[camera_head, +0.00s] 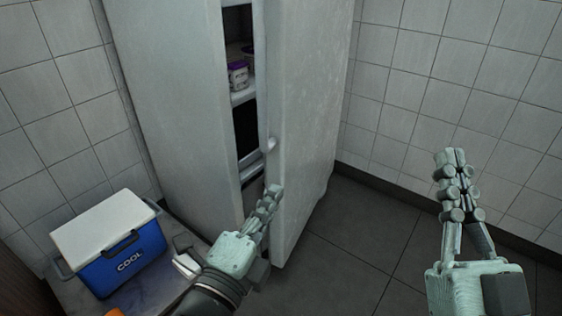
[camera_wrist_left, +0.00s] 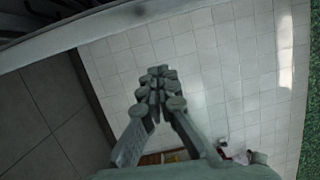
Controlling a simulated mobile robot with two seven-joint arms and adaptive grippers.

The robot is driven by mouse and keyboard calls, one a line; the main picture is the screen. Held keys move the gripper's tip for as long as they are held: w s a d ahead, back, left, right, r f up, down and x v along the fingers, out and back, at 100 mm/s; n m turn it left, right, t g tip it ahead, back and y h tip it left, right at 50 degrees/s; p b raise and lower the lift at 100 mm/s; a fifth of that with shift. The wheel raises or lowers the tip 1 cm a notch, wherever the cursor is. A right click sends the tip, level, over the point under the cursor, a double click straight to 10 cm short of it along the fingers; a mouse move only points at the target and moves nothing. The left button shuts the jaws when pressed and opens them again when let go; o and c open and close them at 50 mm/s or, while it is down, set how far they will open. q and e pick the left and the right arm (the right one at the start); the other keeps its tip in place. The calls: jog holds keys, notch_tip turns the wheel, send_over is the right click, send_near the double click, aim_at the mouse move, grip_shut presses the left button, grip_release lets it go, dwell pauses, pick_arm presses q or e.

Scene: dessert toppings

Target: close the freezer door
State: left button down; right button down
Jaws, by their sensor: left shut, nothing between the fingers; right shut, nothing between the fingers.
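The tall white freezer (camera_head: 165,90) stands at the upper middle of the head view. Its door (camera_head: 305,110) is partly open, with a narrow gap on its left side showing shelves and a small tub with a purple lid (camera_head: 238,75). My left gripper (camera_head: 272,192) is shut and empty at the door's left edge, low down, overlapping the door in the picture; I cannot tell whether it touches. It also shows shut in the left wrist view (camera_wrist_left: 157,75). My right gripper (camera_head: 450,156) is shut and empty at the right, apart from the door.
A blue cool box (camera_head: 122,262) with a white lid sits on a surface at the lower left. Tiled walls (camera_head: 450,70) stand behind and to the right. Dark floor (camera_head: 350,230) is clear between the door and my right gripper.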

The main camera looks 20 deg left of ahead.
pick_arm(q)
jog(key=w+a, duration=0.4)
jog(key=w, duration=0.6)
jog(key=shift+w+f+g+y, duration=0.15)
jog(key=shift+w+g+y, duration=0.05)
jog(key=shift+g+y, duration=0.1)
pick_arm(e)
jog(key=shift+s+d+r+n, duration=0.1)
jog(key=shift+s+r+n, duration=0.3)
jog(key=shift+r+n, duration=0.15)
jog(key=shift+r, duration=0.1)
